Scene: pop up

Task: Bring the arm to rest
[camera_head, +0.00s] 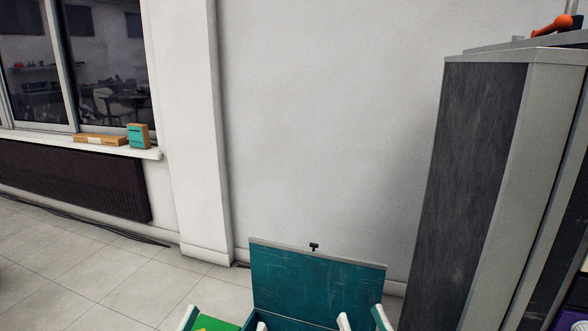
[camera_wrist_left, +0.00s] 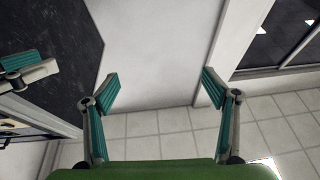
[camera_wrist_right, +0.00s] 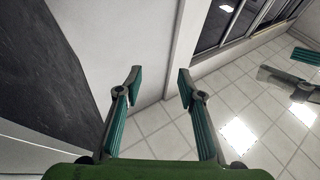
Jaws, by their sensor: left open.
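My left gripper (camera_head: 226,322) is at the bottom edge of the head view, mostly cut off. In the left wrist view my left gripper (camera_wrist_left: 161,88) has its fingers wide apart with nothing between them. My right gripper (camera_head: 362,319) is also at the bottom edge of the head view, to the right of the left one. In the right wrist view my right gripper (camera_wrist_right: 159,82) has a narrower gap between its fingertips and holds nothing. Both grippers point toward the wall and floor.
A teal box with a raised lid (camera_head: 312,283) stands at the bottom centre, its lower part cut off. A tall dark cabinet (camera_head: 480,170) is at the right. Small boxes (camera_head: 138,136) sit on the windowsill above a radiator (camera_head: 75,182).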

